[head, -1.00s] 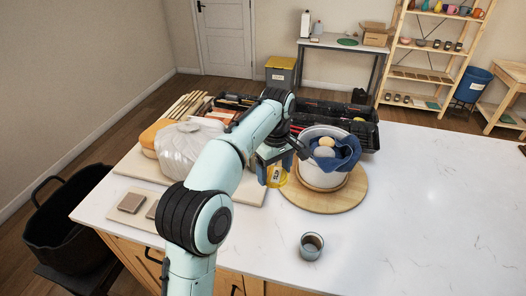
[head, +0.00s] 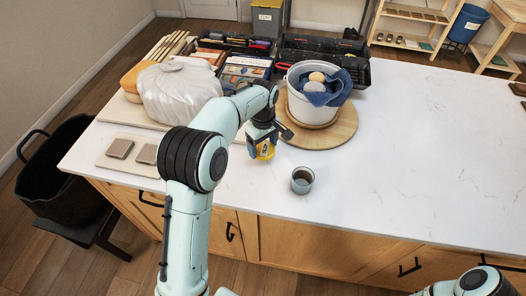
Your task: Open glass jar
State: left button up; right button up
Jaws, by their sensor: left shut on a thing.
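A small clear glass cup (head: 302,180) with dark contents stands upright to the right and nearer the front edge. Part of my right arm shows at the bottom right; its gripper is out of view.
A white pot (head: 305,103) with a blue cloth (head: 327,90) stands on the round board (head: 344,125). A plastic-wrapped lump (head: 170,95) and black tool trays (head: 350,68) lie behind. The white worktop (head: 430,150) is clear on the right.

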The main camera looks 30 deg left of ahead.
aim_at(263, 148)
pick_arm(q)
jog(key=shift+f, duration=1.6)
pick_arm(e)
jog(key=shift+s+f, duration=0.25)
pick_arm(q)
jog(key=shift+f, duration=0.15)
jog(key=o, duration=1.1)
notch_tip(263, 148, up, 12)
jog(key=shift+f+p, duration=0.1)
jog(key=shift+p, duration=0.65)
jog(key=shift+r, duration=0.3)
pick_arm(e)
jog(key=shift+w+r, duration=1.1)
jog(key=shift+w, duration=0.05)
